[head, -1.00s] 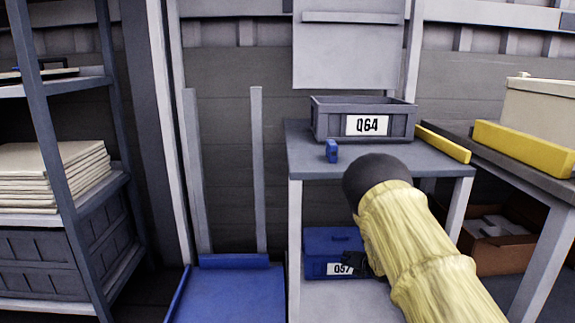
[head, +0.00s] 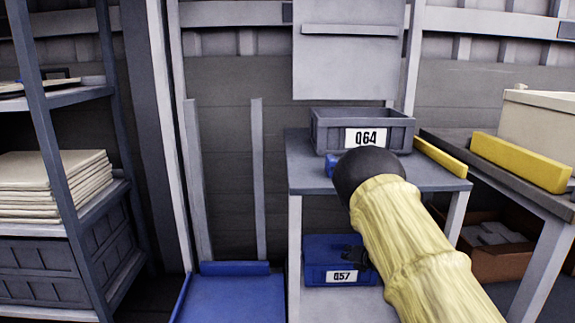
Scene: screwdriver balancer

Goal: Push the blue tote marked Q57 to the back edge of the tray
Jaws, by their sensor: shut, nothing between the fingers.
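The blue tote marked Q57 (head: 325,262) stands on the grey lower shelf, or tray (head: 345,305), under the small grey table. Its white label (head: 341,277) faces me. My gripper (head: 357,257) is a small dark shape at the tote's right front side, partly hidden behind my yellow-sleeved arm. The fingers look shut with nothing in them. I cannot tell whether they touch the tote. My arm hides the tote's right end and the right part of the shelf.
A grey tote marked Q64 (head: 340,131) stands on the table top (head: 305,165), with a small blue object (head: 331,165) in front. A blue platform (head: 230,298) lies to the left. A brown box (head: 490,240) sits at the right. A shelf rack (head: 50,120) stands far left.

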